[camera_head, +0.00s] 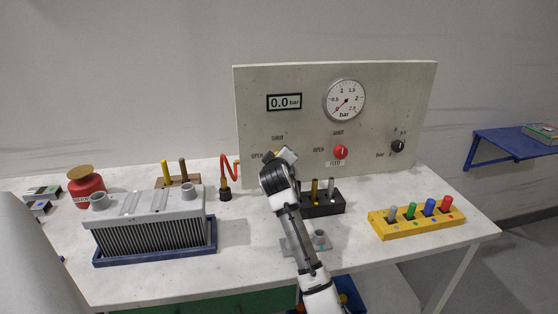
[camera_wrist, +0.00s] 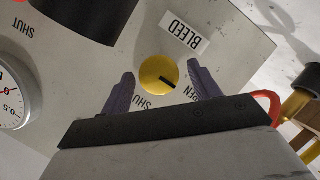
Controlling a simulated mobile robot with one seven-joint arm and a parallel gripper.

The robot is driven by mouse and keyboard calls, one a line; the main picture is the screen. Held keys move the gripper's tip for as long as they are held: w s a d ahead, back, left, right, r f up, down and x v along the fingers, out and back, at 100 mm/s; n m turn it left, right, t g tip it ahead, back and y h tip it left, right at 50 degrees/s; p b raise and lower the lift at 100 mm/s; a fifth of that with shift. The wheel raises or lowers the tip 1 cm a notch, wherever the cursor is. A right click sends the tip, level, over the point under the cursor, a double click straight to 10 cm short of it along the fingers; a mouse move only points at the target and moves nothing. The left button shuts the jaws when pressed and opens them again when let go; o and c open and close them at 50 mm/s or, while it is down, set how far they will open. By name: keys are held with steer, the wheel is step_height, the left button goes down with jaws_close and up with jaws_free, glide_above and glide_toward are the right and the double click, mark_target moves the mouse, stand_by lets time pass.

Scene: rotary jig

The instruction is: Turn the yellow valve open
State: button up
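The yellow valve (camera_wrist: 158,74) is a round knob on the grey panel, by the BLEED label (camera_wrist: 185,34). In the wrist view its dark mark points toward the partly hidden OPEN label. The SHUT label shows beside one finger. My gripper (camera_wrist: 162,82) is open, with its two purple-grey fingers on either side of the knob. I see gaps between both fingers and the knob in that view; depth is hard to judge. In the head view my gripper (camera_head: 279,155) covers nearly all of the knob.
The panel (camera_head: 405,85) also bears a round gauge (camera_head: 345,100), a display (camera_head: 284,102) reading 0.0 bar, a red FEED knob (camera_head: 340,152) and a black knob (camera_head: 398,146). A black block (camera_head: 322,206) with pegs stands near my arm.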

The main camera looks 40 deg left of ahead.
steer(key=shift+s+d, duration=0.1)
steer(key=b+v, duration=0.3)
steer(key=v, duration=1)
steer(key=shift+s+d+r, duration=0.15)
steer(key=shift+s+d, duration=0.05)
